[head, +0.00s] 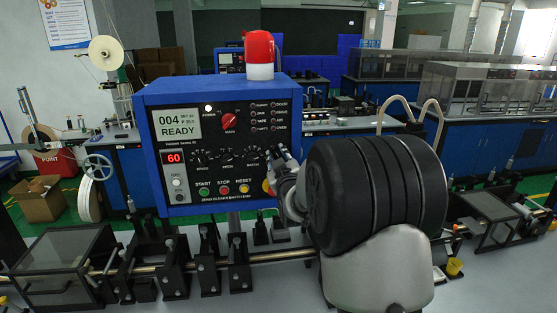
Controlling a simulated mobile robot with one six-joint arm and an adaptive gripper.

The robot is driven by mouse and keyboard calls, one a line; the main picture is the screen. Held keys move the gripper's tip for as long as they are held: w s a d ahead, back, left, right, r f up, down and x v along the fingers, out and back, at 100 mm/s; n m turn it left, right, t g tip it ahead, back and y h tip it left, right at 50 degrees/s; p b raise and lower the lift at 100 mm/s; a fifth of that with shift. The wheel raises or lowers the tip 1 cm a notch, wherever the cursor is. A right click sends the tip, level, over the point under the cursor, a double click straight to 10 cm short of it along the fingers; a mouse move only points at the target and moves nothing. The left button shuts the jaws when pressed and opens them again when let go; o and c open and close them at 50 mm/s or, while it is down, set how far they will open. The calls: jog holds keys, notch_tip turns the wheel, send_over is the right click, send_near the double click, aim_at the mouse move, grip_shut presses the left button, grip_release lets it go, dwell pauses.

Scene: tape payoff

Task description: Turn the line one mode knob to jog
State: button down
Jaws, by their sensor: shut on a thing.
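The blue control box (228,192) with a black front panel stands left of centre in the head view. Its small display (179,126) reads 004 READY. A row of small black knobs (226,155) crosses the middle of the panel; their labels are too small to read surely. My gripper (277,162) is at the panel's right side, at the right end of this row. It is shut on a small knob there, which the fingers mostly hide. I cannot read that knob's label or its pointer. A red main switch (229,121) sits above the row.
A red beacon (259,55) stands on the box. Rollers and a shaft (205,262) run along the bench in front.

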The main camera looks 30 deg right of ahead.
jog(key=m+b, duration=0.5)
jog(key=b, duration=0.1)
jog(key=shift+d+f, duration=0.1)
jog(key=shift+d, duration=0.05)
jog(key=m+b, duration=0.3)
jog(key=m, duration=0.3)
jog(key=shift+s+d+b, duration=0.1)
jog(key=shift+b, duration=0.25)
jog(key=shift+m, duration=0.3)
jog(key=c, duration=1.7)
grip_release()
